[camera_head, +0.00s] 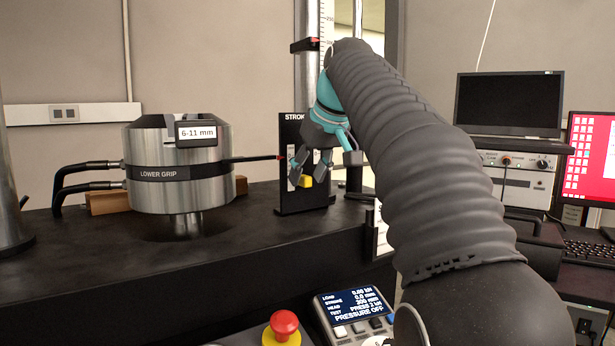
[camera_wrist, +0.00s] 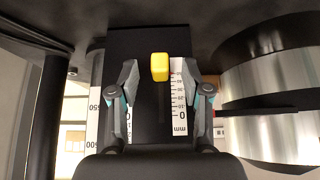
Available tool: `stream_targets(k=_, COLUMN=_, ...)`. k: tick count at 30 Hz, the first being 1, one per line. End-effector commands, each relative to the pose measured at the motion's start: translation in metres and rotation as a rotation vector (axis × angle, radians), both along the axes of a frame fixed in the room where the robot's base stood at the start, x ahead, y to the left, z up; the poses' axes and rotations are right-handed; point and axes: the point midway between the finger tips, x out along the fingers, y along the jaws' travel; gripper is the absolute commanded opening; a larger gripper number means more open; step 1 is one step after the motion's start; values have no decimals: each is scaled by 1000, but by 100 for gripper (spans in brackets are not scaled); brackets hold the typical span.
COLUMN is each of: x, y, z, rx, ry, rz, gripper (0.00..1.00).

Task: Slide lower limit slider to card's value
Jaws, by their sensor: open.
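The black stroke panel (camera_head: 291,135) stands upright right of the lower grip, with its "STROK" label partly covered by my gripper. A yellow slider knob (camera_head: 305,182) sits low on it; whether it is the lower limit slider I cannot tell. The wrist view shows the yellow knob (camera_wrist: 160,66) beside a white mm scale (camera_wrist: 179,100) on the panel. My gripper (camera_head: 308,172) is open in front of the panel. In the wrist view, its fingers (camera_wrist: 161,78) flank the knob with gaps on both sides. A white sheet (camera_head: 381,233) is mostly hidden behind my arm; its text is unreadable.
The steel lower grip (camera_head: 155,195) carries a "6-11 mm" label. Its black rod (camera_head: 255,159) with a red tip reaches the panel. A red button (camera_head: 284,324) and control display (camera_head: 352,305) are in front.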

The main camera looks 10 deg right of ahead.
Motion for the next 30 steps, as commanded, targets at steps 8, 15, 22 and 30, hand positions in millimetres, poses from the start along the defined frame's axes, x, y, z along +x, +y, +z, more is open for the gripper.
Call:
stream_targets(k=8, x=2, y=1, z=-4, rx=0, ry=0, rz=0, gripper=48)
stream_targets(k=15, x=2, y=1, z=-3, rx=0, ry=0, rz=0, gripper=10)
stream_targets(k=22, x=2, y=1, z=-3, rx=0, ry=0, rz=0, gripper=0)
stream_targets(k=30, x=3, y=1, z=14, rx=0, ry=-1, rz=1, gripper=0)
